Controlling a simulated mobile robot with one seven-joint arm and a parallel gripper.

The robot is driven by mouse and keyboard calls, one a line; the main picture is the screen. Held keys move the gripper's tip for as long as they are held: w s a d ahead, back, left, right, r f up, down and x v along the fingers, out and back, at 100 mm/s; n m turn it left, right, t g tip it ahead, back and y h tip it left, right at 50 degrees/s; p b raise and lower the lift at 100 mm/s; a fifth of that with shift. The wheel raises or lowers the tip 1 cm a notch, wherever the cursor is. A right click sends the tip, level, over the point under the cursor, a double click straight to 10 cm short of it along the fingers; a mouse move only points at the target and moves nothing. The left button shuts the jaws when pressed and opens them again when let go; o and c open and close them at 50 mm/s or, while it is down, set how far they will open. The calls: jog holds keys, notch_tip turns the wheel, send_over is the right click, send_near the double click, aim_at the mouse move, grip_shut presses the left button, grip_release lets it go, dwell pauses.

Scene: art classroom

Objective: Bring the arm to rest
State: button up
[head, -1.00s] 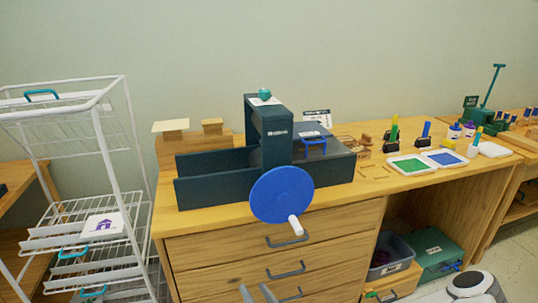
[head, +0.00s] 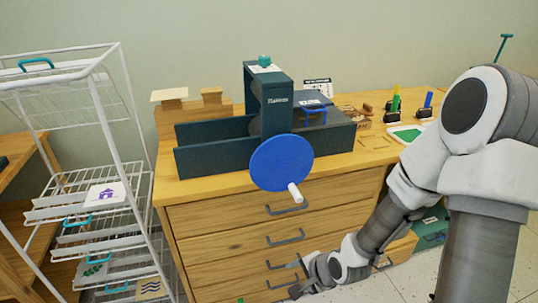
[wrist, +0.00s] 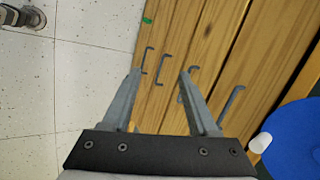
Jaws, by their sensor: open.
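My gripper (wrist: 160,73) is open, with nothing between its two grey fingers in the wrist view. In the head view my gripper (head: 288,277) is low in front of the lower drawers of the wooden desk (head: 225,222). My arm (head: 395,205) reaches down to it from the right side of the picture. In the wrist view the drawer fronts with their dark handles (wrist: 150,60) lie beyond and beside the fingers. I cannot tell how far the fingertips are from the drawers.
A dark green press (head: 270,110) with a blue wheel (head: 281,162) stands on the desk, the wheel jutting over its front edge. A white wire rack (head: 120,90) stands at the left. Pale floor tiles (wrist: 85,60) show clear beside the drawers in the wrist view.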

jog(key=s+d+r+n+h, duration=0.1)
jog(key=d+r+n+h, duration=0.25)
jog(key=r, duration=0.55)
jog(key=s+d+r+n+h, duration=0.2)
jog(key=d+r+n, duration=0.25)
jog(key=r, duration=0.35)
jog(key=s+a+r+n+y, duration=0.15)
jog(key=s+r+n, duration=0.25)
jog(key=s+r, duration=0.85)
notch_tip(320, 180, up, 18)
jog(key=p, duration=1.8)
jog(key=shift+w, duration=0.45)
jog(key=shift+d+f, duration=0.1)
